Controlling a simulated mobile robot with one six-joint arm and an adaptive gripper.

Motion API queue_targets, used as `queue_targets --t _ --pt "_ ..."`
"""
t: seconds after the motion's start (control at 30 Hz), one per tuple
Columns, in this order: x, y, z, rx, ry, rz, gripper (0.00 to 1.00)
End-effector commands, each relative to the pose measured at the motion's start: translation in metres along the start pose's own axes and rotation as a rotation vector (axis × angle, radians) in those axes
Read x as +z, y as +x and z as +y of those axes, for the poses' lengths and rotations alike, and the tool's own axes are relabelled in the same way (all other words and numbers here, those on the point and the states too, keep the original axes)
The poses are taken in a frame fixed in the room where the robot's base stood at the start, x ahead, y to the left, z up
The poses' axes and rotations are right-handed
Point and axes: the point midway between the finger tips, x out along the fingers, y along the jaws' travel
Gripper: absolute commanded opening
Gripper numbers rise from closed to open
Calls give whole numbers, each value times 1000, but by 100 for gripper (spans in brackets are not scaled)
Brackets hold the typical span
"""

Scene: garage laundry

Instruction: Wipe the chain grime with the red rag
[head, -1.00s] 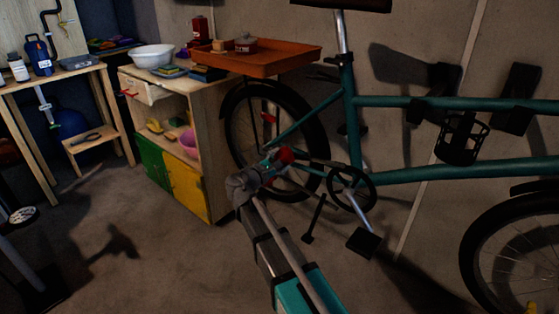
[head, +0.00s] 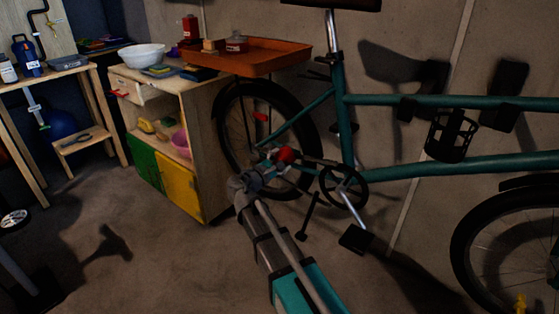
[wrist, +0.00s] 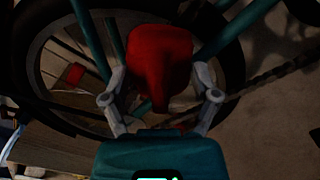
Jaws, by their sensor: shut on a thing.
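My gripper (head: 276,160) is shut on the red rag (head: 285,154) beside the bicycle's rear wheel. In the wrist view, the rag (wrist: 158,65) is a bunched red lump between the two grey fingers (wrist: 160,98). The teal bicycle (head: 400,172) stands side-on against the wall. Its chain runs from the rear wheel toward the crank (head: 343,186); in the wrist view, a brownish stretch of chain (wrist: 268,80) shows right of the rag. The rag and gripper hide part of the chain. I cannot make out the grime, or whether the rag touches the chain.
A cabinet (head: 203,145) with an orange tray (head: 262,62) on top stands left of the rear wheel (head: 232,120). A pedal (head: 356,239) sticks out low at the right. A workbench (head: 95,100) is at far left. The floor in front of the cabinet is clear.

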Motion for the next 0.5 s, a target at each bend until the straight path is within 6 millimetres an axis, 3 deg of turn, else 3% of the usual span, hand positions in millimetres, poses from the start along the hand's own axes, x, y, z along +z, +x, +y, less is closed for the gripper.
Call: queue_targets --t 0.5 --pt "19 0 -12 -4 0 -5 39"
